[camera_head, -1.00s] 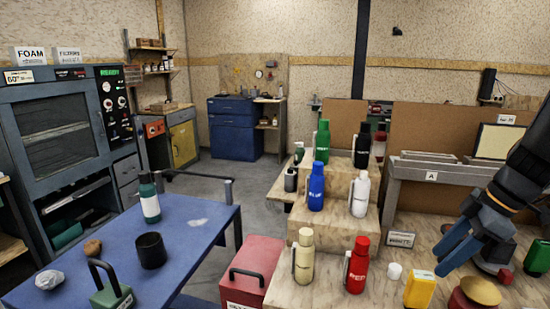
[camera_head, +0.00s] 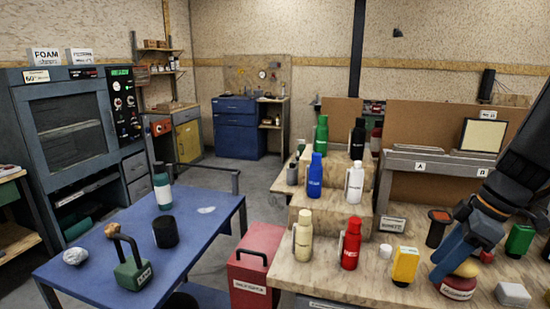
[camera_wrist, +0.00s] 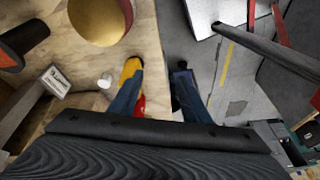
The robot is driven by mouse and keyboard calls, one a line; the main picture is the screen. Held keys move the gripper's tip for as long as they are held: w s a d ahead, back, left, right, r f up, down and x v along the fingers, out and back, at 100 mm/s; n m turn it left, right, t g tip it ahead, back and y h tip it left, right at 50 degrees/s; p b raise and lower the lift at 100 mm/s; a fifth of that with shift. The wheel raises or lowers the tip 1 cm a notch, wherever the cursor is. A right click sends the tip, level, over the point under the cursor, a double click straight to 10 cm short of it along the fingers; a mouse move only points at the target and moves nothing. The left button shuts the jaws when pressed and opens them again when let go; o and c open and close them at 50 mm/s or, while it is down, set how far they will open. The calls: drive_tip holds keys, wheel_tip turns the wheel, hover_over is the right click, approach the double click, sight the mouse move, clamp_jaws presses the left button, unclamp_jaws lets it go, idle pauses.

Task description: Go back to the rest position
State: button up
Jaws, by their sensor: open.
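My gripper (camera_head: 452,258) is at the right of the head view, above the right part of the wooden bench (camera_head: 372,285). Its blue fingers point down and to the left. In the wrist view the two blue fingers of my gripper (camera_wrist: 158,95) are spread apart with nothing between them. A yellow block (camera_head: 405,264) stands on the bench left of the fingers. A round red item with a tan top (camera_head: 458,288) is just below the fingers; whether they touch it cannot be told.
Several bottles, including a red one (camera_head: 351,244) and a cream one (camera_head: 303,236), stand on wooden steps and the bench. A red box (camera_head: 252,262) stands between. Grey floor (camera_head: 225,172) is open behind.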

drive_tip(key=s+a+f+m+h, duration=0.1)
drive_tip(key=s+a+f+m, duration=0.1)
drive_tip(key=a+m, duration=0.3)
drive_tip(key=s+a+f+m+g+h, duration=0.1)
drive_tip(key=a+f+m, duration=0.3)
drive_tip(key=a, duration=0.7)
drive_tip(key=shift+s+m+h, duration=0.8)
drive_tip(key=shift+s+m, duration=0.1)
drive_tip(key=shift+m, duration=0.2)
